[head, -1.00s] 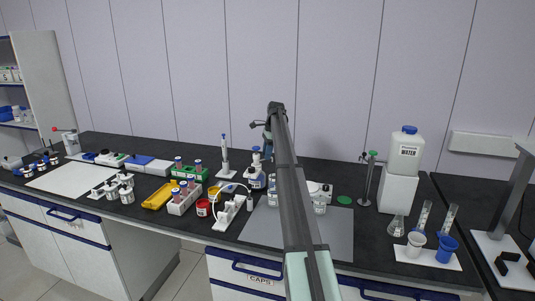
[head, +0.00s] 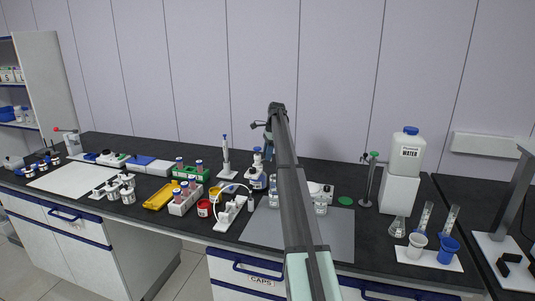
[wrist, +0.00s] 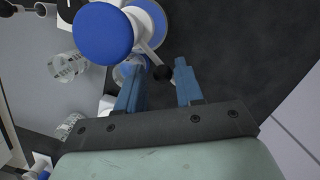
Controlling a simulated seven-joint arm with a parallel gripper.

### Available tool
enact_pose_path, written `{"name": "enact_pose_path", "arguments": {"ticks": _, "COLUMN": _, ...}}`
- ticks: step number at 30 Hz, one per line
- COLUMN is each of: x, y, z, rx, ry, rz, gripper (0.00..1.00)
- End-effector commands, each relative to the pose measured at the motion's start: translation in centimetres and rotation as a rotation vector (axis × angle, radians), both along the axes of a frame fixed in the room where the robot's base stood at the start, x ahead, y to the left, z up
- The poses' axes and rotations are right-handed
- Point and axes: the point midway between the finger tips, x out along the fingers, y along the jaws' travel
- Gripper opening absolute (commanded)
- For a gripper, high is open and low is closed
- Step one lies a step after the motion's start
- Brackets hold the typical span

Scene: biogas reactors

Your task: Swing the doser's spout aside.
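The doser (head: 256,179) is a white and blue bottle-top unit standing on the bench in the head view, just left of my arm. In the wrist view its round blue top (wrist: 104,32) is at upper left.
Clear glassware (wrist: 67,66) stands left of the fingers in the wrist view. In the head view, a rack with a white tube (head: 230,214) stands left of the doser, and a water canister (head: 405,152) stands at right. A grey mat (head: 338,232) has bare room in front.

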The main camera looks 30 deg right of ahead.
Motion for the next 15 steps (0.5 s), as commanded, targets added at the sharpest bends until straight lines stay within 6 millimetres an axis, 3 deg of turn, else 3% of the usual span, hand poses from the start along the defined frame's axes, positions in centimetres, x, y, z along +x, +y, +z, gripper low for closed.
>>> {"name": "enact_pose_path", "arguments": {"ticks": 15, "x": 0.1, "y": 0.0, "z": 4.1, "rx": 0.000, "ry": -0.001, "rz": 0.000, "gripper": 0.36}}
